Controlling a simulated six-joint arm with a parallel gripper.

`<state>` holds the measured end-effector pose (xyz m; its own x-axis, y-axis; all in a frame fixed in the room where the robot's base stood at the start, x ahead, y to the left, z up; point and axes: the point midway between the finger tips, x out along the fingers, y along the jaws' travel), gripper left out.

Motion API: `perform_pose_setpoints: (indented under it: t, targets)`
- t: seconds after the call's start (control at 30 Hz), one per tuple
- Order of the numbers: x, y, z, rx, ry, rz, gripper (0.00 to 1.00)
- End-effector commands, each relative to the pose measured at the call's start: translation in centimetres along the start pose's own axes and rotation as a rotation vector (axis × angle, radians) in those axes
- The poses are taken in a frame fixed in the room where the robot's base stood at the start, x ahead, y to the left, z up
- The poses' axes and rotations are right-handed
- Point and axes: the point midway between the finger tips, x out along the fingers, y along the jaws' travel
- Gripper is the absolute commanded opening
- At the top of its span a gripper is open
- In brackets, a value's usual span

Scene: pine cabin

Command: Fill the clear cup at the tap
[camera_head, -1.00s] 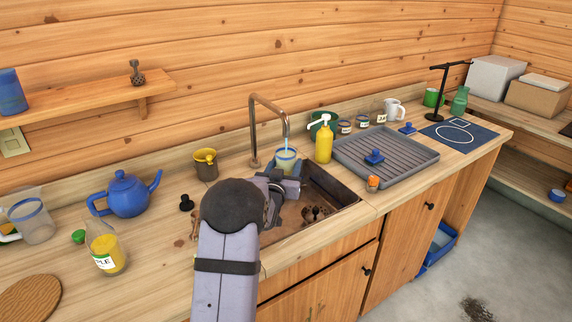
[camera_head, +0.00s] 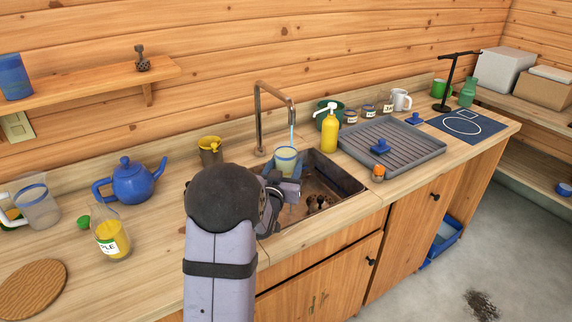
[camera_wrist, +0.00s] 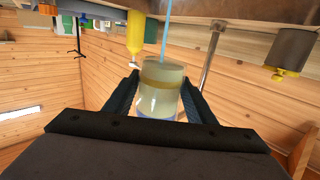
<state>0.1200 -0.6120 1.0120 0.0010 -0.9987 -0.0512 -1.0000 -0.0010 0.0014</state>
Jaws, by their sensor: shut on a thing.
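The clear cup (camera_head: 286,160) is pale and see-through, with a blue band near its rim. It is upright over the left part of the sink, in my gripper (camera_head: 283,186). In the wrist view, which is upside down, both fingers (camera_wrist: 159,100) flank the cup (camera_wrist: 160,90), and a yellowish band shows near its base. The tap (camera_head: 258,125) runs a thin blue stream (camera_head: 292,138). The stream meets the cup's right rear edge in the head view and shows beyond the base in the wrist view (camera_wrist: 166,35), apparently passing behind the cup. The water level inside is unclear.
The sink (camera_head: 335,185) is open to the right of my gripper. A yellow soap bottle (camera_head: 330,131) stands behind it, and a grey drying tray (camera_head: 395,150) lies to the right. A blue teapot (camera_head: 132,183) and brown pot (camera_head: 210,153) stand left.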

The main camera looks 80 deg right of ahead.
Motion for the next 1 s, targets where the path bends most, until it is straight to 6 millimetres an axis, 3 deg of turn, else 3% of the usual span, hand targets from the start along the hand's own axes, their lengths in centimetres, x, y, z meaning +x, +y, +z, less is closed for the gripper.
perform_pose_setpoints:
  t: [0.7, 1.0]
  targets:
    - [-4.3, 0.0, -4.3, 0.000, 0.005, -0.001, 0.26]
    - [-5.1, 0.0, -4.8, 0.000, 0.004, 0.000, 0.26]
